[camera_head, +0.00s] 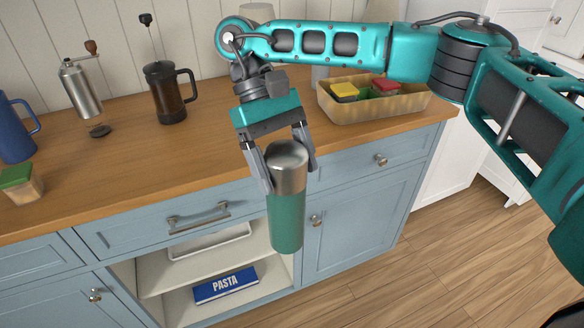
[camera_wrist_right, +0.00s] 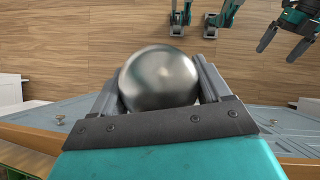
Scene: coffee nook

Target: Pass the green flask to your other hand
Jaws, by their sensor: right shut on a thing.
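The green flask (camera_head: 287,215) has a green body and a brushed metal top. It hangs upright in front of the counter, above the floor. My right gripper (camera_head: 290,178) is shut around its metal top from above, one finger on each side. In the right wrist view the domed metal top of the flask (camera_wrist_right: 159,78) sits between the fingers and hides the body below. My left gripper (camera_wrist_right: 277,50) shows at the upper right of that view, empty with its fingers apart, clear of the flask. It is not in the head view.
An open shelf below holds a blue pasta box (camera_head: 226,285). Floor (camera_head: 440,270) is clear at right.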

